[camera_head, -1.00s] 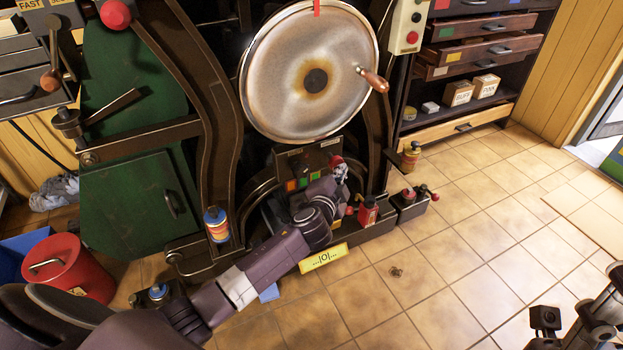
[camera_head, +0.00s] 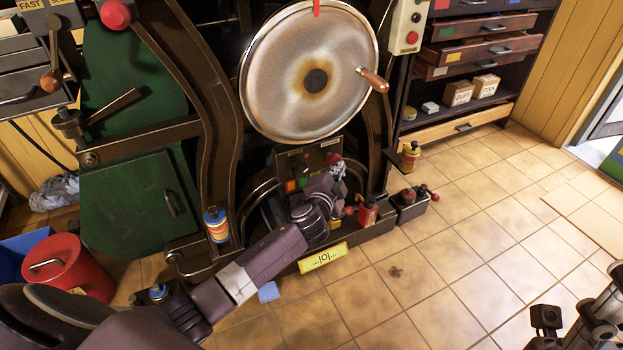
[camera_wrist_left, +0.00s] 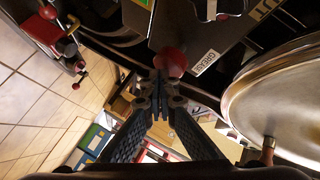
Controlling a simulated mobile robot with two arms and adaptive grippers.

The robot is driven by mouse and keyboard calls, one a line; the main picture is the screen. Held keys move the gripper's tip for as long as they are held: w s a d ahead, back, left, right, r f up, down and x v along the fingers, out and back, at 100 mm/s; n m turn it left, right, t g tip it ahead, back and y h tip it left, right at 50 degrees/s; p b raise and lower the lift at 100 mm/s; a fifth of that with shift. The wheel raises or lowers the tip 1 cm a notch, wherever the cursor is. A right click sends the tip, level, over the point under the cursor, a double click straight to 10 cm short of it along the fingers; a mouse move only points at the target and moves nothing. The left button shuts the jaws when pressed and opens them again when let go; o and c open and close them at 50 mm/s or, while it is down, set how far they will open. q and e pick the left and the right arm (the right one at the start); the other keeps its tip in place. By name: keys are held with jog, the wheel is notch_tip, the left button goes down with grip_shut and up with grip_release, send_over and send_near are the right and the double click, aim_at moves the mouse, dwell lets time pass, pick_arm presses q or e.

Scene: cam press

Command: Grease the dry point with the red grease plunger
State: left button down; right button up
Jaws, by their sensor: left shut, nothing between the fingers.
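The red grease plunger (camera_head: 334,159) shows as a round red knob at the front of the press, under the big metal disc. In the left wrist view the red knob (camera_wrist_left: 171,62) is beside a GREASE label (camera_wrist_left: 206,62). My left gripper (camera_head: 339,172) is at the knob. Its fingers are closed together with nothing between them, and the tips (camera_wrist_left: 164,82) are right against or just in front of the knob; contact is unclear. I cannot pick out the dry point. Dark parts of my right arm show at the lower right; its jaws cannot be made out.
The metal disc (camera_head: 310,75) with a wooden handle (camera_head: 373,80) hangs above my left gripper. A red bin (camera_head: 75,268) is at left. The tiled floor at right is clear.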

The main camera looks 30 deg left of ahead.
pick_arm(q)
jog(key=shift+w+a, duration=0.2)
jog(key=shift+a, duration=0.25)
jog(key=shift+d, duration=0.1)
jog(key=shift+s+d+p, duration=0.35)
jog(key=shift+s+d, duration=0.85)
jog(key=shift+d, duration=0.3)
jog(key=shift+d, duration=0.1)
jog(key=s+d, duration=0.3)
jog(key=d, duration=0.1)
jog(key=shift+s+d, duration=0.35)
jog(key=shift+s, duration=0.05)
